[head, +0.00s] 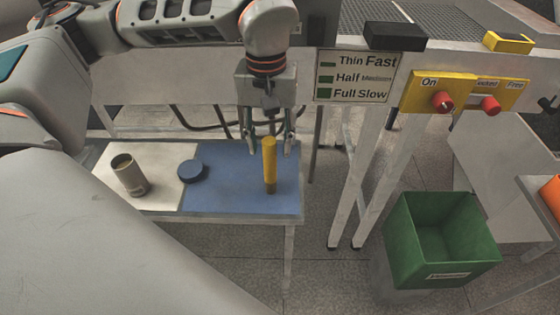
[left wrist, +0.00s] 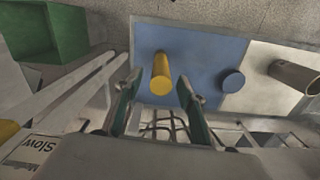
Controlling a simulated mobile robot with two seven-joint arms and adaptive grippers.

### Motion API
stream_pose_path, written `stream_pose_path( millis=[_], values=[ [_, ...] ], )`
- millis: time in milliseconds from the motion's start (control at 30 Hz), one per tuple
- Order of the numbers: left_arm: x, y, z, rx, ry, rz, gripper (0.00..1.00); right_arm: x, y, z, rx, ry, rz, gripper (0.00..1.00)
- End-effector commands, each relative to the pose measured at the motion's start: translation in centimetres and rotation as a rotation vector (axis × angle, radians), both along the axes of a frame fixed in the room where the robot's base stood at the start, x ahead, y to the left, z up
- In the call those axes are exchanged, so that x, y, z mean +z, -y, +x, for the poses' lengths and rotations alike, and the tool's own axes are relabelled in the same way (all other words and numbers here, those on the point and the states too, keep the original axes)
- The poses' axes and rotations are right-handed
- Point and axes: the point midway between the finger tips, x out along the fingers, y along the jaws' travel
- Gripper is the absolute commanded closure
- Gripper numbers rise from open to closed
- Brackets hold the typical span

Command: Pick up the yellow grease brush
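The yellow grease brush (head: 269,165) stands upright on the blue part of the small table (head: 230,190). In the left wrist view the yellow brush (left wrist: 161,74) shows between and beyond the fingertips. My left gripper (head: 268,142) is open, its fingers pointing down, just above and behind the brush's top in the head view. The left wrist view shows the two fingers (left wrist: 160,85) spread apart with nothing held between them. My right gripper is in neither view.
A blue round lid (head: 191,171) and an open grey-brown cup (head: 130,175) are left of the brush. A green bin (head: 440,240) stands on the floor at right. The machine frame, with a sign (head: 357,76) and yellow switch panels (head: 443,93), is behind and right.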

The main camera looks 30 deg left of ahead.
Motion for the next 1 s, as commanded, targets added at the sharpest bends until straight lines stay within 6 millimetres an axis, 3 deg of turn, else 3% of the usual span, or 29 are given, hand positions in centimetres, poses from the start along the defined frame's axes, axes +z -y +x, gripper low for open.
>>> stream_pose_path(
  millis=[367,633,967,1000],
  values=[
    [-3.5,-0.1,-0.2,0.0,-0.001,0.006,0.6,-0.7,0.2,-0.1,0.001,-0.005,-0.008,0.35],
    [-7.2,0.1,-0.4,0.0,0.0,0.005,0.6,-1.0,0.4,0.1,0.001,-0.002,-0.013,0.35],
    [-7.7,0.1,-0.3,0.0,0.003,0.006,0.6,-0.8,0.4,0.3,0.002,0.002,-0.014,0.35],
    [-7.7,0.1,-0.3,0.0,0.003,0.006,0.71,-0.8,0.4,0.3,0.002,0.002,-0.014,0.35]
  ],
)
